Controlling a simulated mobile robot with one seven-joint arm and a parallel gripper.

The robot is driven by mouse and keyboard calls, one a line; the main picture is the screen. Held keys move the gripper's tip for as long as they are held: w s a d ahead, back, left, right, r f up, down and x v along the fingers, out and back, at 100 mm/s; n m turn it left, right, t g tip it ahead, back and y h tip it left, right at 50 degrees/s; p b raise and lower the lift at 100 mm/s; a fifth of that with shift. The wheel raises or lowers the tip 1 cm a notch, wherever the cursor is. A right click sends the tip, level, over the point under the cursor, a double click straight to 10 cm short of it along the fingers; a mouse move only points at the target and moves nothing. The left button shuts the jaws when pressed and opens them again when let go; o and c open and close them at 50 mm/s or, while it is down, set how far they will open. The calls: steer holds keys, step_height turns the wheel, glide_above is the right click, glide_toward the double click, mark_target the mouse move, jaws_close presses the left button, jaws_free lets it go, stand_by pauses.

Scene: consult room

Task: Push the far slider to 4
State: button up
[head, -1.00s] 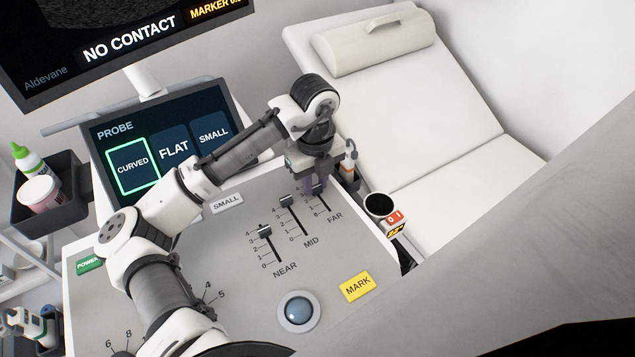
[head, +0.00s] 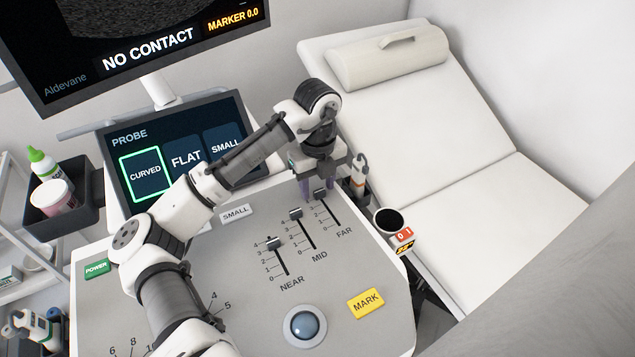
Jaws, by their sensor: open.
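The far slider (head: 320,194) has a dark knob near the upper end of its track, by the FAR label. The 4 mark beside it is hidden by my gripper, so its exact reading is unclear. My gripper (head: 318,188) is open and points down over the upper end of this track. A purplish finger stands on the left of the knob. The other finger is hard to make out, and I cannot tell whether either touches the knob.
The mid slider (head: 295,214) and near slider (head: 273,243) stand to the left, both with knobs near the top. A probe (head: 359,170) and a dark cup (head: 388,220) sit at the panel's right edge. The trackball (head: 305,326) and yellow MARK button (head: 366,303) are lower down.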

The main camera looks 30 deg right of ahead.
step_height(320, 180, up, 14)
steer(key=b, duration=0.1)
stand_by(0.4)
steer(key=shift+f, duration=0.15)
stand_by(0.3)
